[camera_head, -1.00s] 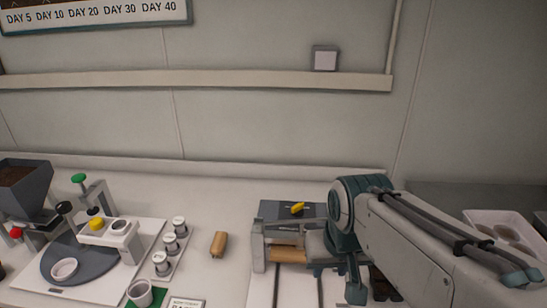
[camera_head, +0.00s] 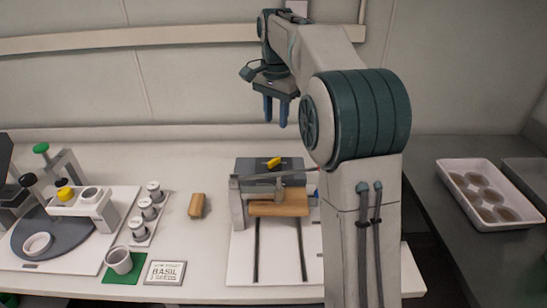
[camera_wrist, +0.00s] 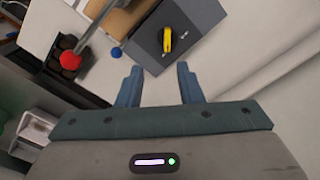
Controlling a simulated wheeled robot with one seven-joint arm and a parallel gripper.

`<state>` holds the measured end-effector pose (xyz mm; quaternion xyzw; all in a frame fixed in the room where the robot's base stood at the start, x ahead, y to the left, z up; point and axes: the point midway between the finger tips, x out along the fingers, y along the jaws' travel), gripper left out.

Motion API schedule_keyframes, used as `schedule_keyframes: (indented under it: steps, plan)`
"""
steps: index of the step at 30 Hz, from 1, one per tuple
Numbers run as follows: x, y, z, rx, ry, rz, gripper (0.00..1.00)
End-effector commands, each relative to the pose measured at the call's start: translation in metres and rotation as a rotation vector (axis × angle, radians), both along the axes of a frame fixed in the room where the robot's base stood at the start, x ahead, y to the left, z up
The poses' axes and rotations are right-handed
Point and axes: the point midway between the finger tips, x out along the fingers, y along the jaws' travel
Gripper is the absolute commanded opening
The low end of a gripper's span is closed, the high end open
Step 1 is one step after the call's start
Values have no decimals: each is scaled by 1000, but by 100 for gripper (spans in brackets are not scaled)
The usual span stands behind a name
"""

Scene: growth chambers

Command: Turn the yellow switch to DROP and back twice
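The yellow switch (camera_head: 274,162) sits on top of a dark grey box (camera_head: 247,166) at the back of a white board on the bench. In the wrist view the switch (camera_wrist: 168,39) is on the box's dark face (camera_wrist: 190,22), with small white marks beside it that are too small to read. My gripper (camera_head: 276,112) is raised above and behind the box, fingers pointing down. In the wrist view its two fingers (camera_wrist: 158,85) stand apart with nothing between them. The switch lies beyond the fingertips, not touched.
A seed card (camera_head: 165,273), a cup (camera_head: 119,260) and several small canisters stand left. A red knob (camera_wrist: 69,59) shows in the wrist view. A white tray (camera_head: 455,180) is at right.

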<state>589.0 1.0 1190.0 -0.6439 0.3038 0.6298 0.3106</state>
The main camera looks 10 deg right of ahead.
Motion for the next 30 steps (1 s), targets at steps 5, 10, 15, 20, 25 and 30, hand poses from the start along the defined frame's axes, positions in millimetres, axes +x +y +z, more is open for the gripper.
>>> schedule_keyframes:
  steps: [5, 10, 15, 20, 25, 30]
  plan:
    - [20, 0, -7, 0, 21, -70, 33]
    - [23, 0, -15, 1, 26, -86, 33]
    - [21, 0, -40, 1, 27, -85, 33]
    - [21, 0, -75, 1, 28, -84, 33]
    - [21, 0, -110, 1, 28, -83, 33]
    - [21, 0, -133, 1, 26, -84, 33]
